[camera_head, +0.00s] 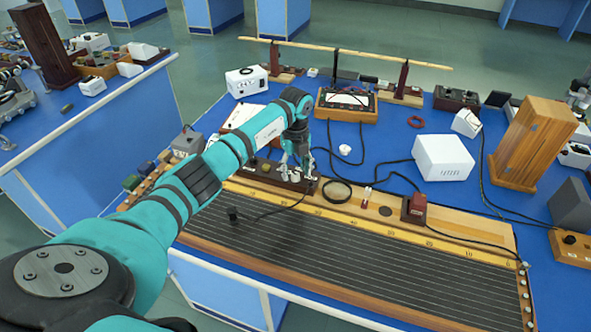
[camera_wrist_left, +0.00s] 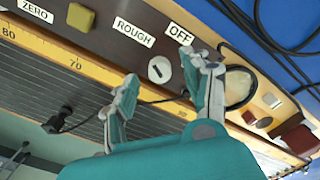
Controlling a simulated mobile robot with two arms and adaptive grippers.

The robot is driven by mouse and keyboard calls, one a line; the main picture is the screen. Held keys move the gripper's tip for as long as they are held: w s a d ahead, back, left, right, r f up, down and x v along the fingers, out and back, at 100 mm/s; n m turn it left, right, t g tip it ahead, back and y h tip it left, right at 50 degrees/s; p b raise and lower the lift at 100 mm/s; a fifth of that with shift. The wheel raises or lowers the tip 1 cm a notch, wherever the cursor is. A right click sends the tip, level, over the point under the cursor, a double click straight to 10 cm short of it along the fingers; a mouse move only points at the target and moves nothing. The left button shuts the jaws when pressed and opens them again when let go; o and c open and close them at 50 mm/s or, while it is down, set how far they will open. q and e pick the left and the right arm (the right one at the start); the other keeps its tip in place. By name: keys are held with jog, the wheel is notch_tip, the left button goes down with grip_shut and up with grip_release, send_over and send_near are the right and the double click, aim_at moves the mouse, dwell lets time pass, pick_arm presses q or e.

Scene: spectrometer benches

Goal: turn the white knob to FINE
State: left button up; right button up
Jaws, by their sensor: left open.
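The white knob (camera_wrist_left: 159,69) is a small round dial with a dark slot mark on a dark brown control box (camera_wrist_left: 104,28). I cannot tell the height gap between fingertips and knob. In the head view the left gripper (camera_head: 296,172) is over the right end of the control box (camera_head: 240,171), and the knob is hidden there. The right gripper is not in view.
The box sits along a long wired board (camera_head: 330,258) with a yellow scale. A black ring (camera_head: 337,191), a red-topped block (camera_head: 415,207) and a white box (camera_head: 443,158) lie to the right. Cables cross the blue bench. A meter (camera_head: 346,104) stands behind.

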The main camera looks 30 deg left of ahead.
pick_arm(q)
jog(key=shift+f, duration=0.55)
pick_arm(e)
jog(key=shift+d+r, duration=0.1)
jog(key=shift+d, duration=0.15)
pick_arm(q)
grip_shut()
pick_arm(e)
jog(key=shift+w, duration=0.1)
